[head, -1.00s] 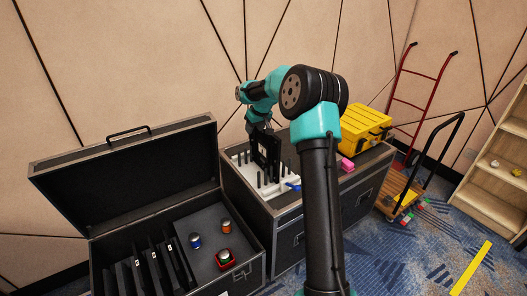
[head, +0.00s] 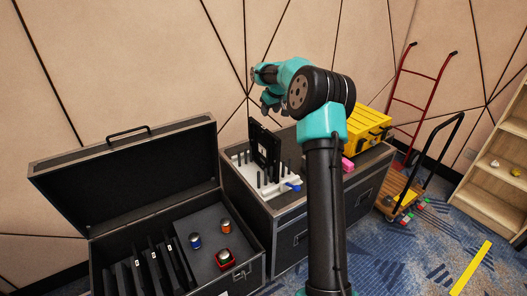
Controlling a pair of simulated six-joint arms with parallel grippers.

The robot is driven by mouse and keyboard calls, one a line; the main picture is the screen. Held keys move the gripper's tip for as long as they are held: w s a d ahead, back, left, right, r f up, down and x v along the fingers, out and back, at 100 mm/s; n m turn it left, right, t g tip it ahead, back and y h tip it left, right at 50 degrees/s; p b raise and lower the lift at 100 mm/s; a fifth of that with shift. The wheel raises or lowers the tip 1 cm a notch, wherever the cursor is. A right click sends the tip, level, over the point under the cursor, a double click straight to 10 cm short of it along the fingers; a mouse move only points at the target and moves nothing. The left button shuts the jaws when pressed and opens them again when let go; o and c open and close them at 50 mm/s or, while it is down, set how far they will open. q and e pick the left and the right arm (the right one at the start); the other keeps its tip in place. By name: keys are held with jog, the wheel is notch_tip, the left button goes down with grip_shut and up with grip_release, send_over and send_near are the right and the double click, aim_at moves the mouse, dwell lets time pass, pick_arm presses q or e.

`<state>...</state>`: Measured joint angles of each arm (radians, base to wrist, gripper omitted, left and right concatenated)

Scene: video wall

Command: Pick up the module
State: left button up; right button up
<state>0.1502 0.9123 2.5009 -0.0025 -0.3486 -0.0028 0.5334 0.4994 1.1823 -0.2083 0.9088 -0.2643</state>
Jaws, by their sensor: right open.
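A black flat module (head: 265,148) stands upright in the white slotted rack (head: 248,185) on top of the closed case. Several more dark modules (head: 150,268) stand in a row in the open case at lower left. My right gripper (head: 268,108) is above and just right of the upright module, apart from it, open and empty; its fingers are small and partly hidden by the arm. My left gripper is not in view.
The open black case (head: 255,268) also holds two small capped items and a red one. A yellow box (head: 366,127), a pink block (head: 347,164) and a blue object (head: 293,186) lie on the closed case (head: 290,238). A hand truck (head: 420,85) stands behind.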

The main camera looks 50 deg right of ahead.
aim_at(264, 128)
jog(key=x, duration=0.7)
jog(key=shift+w+f, duration=0.25)
jog(key=shift+f, duration=0.1)
jog(key=shift+f, duration=0.1)
jog(key=x, duration=0.5)
jog(key=shift+w+d, duration=0.1)
jog(key=shift+w, duration=0.05)
jog(key=shift+f, duration=0.2)
dwell(0.6)
jog(key=shift+c, duration=0.3)
grip_shut()
dwell(0.4)
